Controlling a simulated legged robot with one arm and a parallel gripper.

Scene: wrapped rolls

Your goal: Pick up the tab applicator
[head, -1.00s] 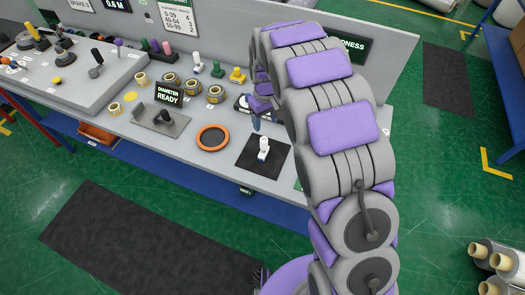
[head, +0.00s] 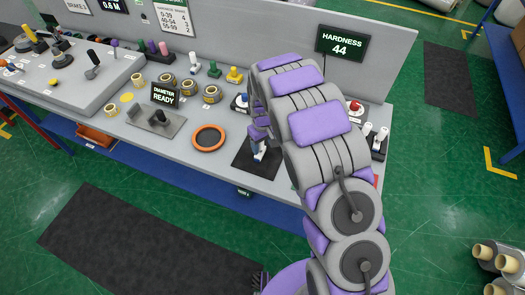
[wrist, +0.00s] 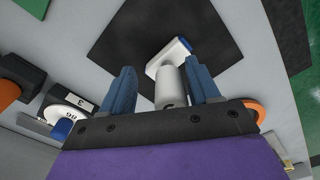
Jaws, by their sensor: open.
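The tab applicator, a small white tool with a blue end, stands on a black square mat (head: 243,161) on the bench. In the wrist view the applicator (wrist: 169,84) lies between my two blue fingers. My gripper (wrist: 162,72) is open, with one finger on each side of the white body. I cannot tell whether either finger touches it. In the head view my gripper (head: 259,143) is low over the mat and partly covers the applicator (head: 259,154).
An orange ring (head: 208,138) lies left of the mat. A "DIAMETER READY" display (head: 164,94) and several yellow rolls stand farther left. The back panel carries a "HARDNESS 44" display (head: 340,44). White-topped items (head: 382,133) stand at the bench's right end.

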